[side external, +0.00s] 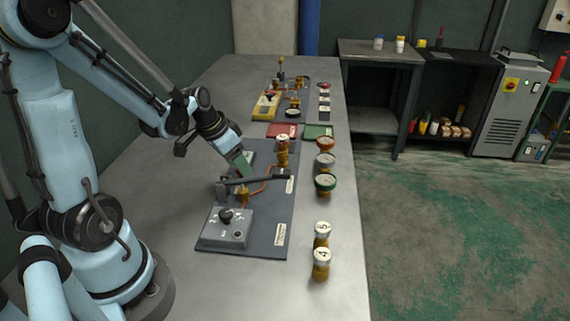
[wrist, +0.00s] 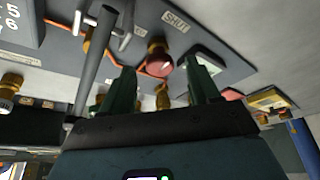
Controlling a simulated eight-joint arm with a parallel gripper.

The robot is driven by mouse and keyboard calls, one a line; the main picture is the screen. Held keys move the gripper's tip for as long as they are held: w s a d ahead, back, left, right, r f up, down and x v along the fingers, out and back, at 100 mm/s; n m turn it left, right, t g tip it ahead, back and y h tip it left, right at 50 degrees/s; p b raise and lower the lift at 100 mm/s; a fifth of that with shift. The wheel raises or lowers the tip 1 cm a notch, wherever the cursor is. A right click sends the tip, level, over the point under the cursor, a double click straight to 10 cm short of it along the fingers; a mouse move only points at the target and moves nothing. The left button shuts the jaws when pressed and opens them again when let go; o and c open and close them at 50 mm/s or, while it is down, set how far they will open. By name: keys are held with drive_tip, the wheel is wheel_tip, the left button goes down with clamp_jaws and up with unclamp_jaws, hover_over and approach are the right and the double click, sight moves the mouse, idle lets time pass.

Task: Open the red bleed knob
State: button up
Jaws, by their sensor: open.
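The red bleed knob (wrist: 158,66) shows in the wrist view as a round red cap on a brass stem, close to a "SHUT" label (wrist: 176,21). I cannot pick it out clearly in the side view. My gripper (wrist: 160,72) is open, with its two green fingers apart and the knob appearing between their tips; I see no contact. In the side view my gripper (side external: 246,168) points down over the dark panel (side external: 262,247), near a copper pipe (side external: 266,186) and a dark lever bar (side external: 258,179).
A grey control box (side external: 228,228) stands at the panel's near end. A tall brass fitting (side external: 282,152) rises behind my gripper. Two numbered brass cylinders (side external: 321,264) stand nearer. The bench's near end is clear.

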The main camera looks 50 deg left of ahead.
drive_tip(key=shift+w+f, duration=0.2)
drive_tip(key=shift+f, duration=0.25)
drive_tip(key=c, duration=1)
drive_tip(key=shift+c, duration=0.2)
